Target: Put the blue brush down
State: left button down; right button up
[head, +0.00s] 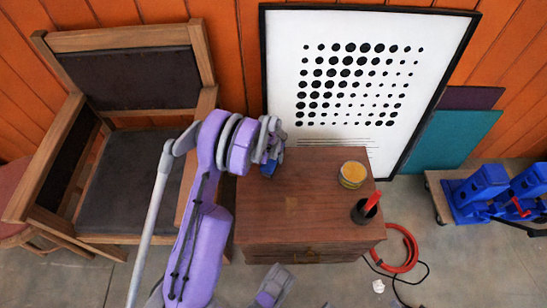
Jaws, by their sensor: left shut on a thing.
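The blue brush (268,169) shows only as a small blue piece below my left gripper (273,155). The gripper is shut on it, over the back left part of the brown wooden chest (290,215). The gripper hides most of the brush. I cannot tell whether the brush touches the chest top.
A yellow tin (352,175) and a black cup (362,213) with a red-handled thing stand on the chest's right side. The chest's middle is clear. A framed dot print (400,35) leans behind, an armchair (130,40) stands left, and blue presses (480,190) stand right.

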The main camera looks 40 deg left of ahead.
pick_arm(q)
jog(key=shift+f, duration=0.2)
jog(key=shift+c, duration=0.5)
grip_release()
jog(key=shift+r, duration=0.1)
